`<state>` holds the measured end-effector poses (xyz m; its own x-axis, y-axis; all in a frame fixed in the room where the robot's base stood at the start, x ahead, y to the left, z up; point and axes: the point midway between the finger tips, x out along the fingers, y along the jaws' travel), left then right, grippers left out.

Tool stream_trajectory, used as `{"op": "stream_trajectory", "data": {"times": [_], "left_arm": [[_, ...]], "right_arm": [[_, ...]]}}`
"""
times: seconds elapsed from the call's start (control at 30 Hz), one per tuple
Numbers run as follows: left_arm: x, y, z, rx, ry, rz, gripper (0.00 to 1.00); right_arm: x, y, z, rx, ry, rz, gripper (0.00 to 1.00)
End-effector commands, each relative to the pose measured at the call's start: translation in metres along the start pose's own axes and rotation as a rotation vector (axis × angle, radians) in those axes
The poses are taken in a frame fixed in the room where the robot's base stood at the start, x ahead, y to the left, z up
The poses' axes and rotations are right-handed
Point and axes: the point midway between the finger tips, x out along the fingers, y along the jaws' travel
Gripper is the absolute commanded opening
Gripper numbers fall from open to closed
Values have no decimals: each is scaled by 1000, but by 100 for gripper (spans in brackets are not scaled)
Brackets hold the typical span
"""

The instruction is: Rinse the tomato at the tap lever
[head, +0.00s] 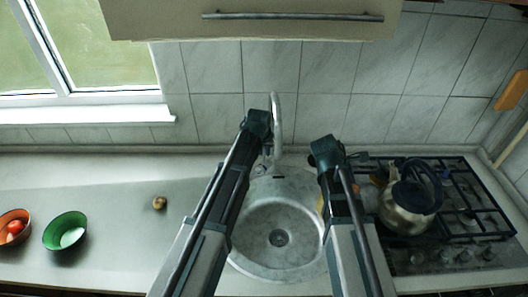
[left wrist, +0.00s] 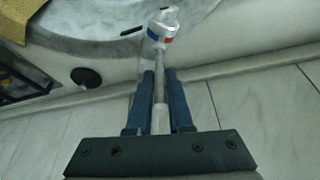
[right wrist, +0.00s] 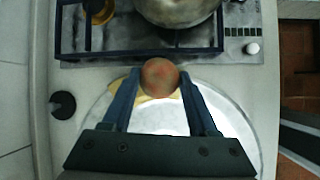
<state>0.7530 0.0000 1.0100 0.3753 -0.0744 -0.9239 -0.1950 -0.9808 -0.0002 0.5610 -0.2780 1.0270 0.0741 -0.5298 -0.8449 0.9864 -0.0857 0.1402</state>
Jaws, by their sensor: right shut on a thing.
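The tomato (right wrist: 160,77), round and dull red with a greenish tint, sits between the fingertips of my right gripper (right wrist: 158,75), which is shut on it. It is hidden behind my arm in the head view. My left gripper (left wrist: 159,72) is at the tap lever (left wrist: 160,44), which has a pale end with red and blue marks. The lever's thin stem runs between the two close fingers; I cannot tell whether they touch it. The round sink (head: 278,268) with its drain lies below my arms, and the curved tap spout (head: 276,115) stands behind it.
A kettle (head: 405,213) stands on the gas hob (head: 462,225) at the right. At the left are a green bowl (head: 54,238), an orange bowl (head: 27,219) with a red thing in it, and a small brown round object (head: 159,203). A yellow item (left wrist: 22,38) lies by the sink.

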Motion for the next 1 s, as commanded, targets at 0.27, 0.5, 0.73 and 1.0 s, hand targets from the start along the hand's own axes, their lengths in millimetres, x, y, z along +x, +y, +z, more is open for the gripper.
{"op": "stream_trajectory", "data": {"times": [0.27, 0.5, 0.73, 1.0], "left_arm": [[0, 0, 0, 0, 0, 0, 0], [0, 0, 0, 0, 0, 0, 0], [0, 0, 0, 0, 0, 0, 0], [0, 0, 0, 0, 0, 0, 0]], "right_arm": [[0, 0, 0, 0, 0, 0, 3], [0, 0, 0, 0, 0, 0, 3], [0, 0, 0, 0, 0, 0, 3], [0, 0, 0, 0, 0, 0, 3]]}}
